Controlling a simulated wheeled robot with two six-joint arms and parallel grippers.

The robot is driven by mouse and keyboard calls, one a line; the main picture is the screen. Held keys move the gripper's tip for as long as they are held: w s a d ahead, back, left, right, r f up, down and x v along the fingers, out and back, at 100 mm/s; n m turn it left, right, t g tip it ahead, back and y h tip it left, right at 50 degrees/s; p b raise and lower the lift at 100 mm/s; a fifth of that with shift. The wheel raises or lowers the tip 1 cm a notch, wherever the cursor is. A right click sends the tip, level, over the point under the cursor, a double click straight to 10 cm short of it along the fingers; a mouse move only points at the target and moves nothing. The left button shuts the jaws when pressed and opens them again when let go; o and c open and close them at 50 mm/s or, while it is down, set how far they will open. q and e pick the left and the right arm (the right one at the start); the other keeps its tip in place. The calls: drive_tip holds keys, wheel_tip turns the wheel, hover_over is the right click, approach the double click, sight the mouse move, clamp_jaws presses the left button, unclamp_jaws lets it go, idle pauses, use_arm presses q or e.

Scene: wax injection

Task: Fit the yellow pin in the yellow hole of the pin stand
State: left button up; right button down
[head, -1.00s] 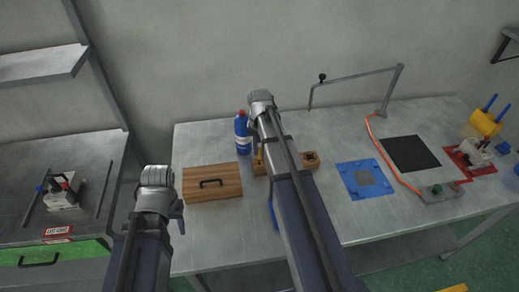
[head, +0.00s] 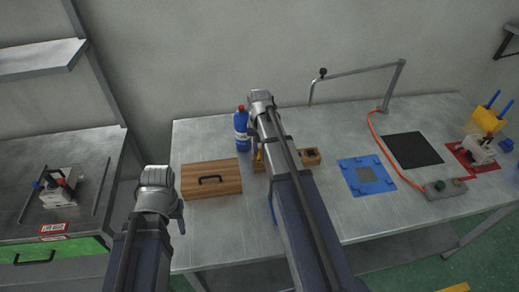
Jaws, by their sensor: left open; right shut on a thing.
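A wooden block, apparently the pin stand (head: 312,156), is on the main table, with a dark opening at its right end. My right arm hides its middle. A small yellow piece, apparently the yellow pin (head: 258,156), shows at the block's left part beside my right arm. My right gripper (head: 256,147) is shut on it, though the jaws are mostly hidden by the arm. I cannot tell whether the pin is in a hole; the yellow hole is not visible. My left gripper (head: 181,219) is open and empty, in front of the table's left edge.
A wooden box with a black handle (head: 211,189) lies left of the stand. A blue bottle (head: 241,130) stands close behind it. A blue plate (head: 365,187), black mat (head: 412,159) and orange cable (head: 379,155) are to the right. A side bench (head: 95,181) is at left.

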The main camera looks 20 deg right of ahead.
sight(259, 148)
use_arm(q)
drive_tip(key=shift+f+b, duration=0.45)
drive_tip(key=shift+f, duration=0.1)
use_arm(e)
drive_tip(key=shift+f, duration=0.55)
drive_tip(key=c, duration=0.8)
unclamp_jaws()
drive_tip(key=shift+o, duration=0.2)
use_arm(q)
drive_tip(key=shift+r, duration=0.2)
use_arm(e)
drive_tip(key=shift+r, duration=0.15)
wheel_tip(259, 148, up, 8)
drive_tip(key=p, duration=0.8)
drive_tip(key=shift+f, duration=0.2)
use_arm(q)
wheel_tip(259, 148, up, 8)
drive_tip(key=shift+f, duration=0.25)
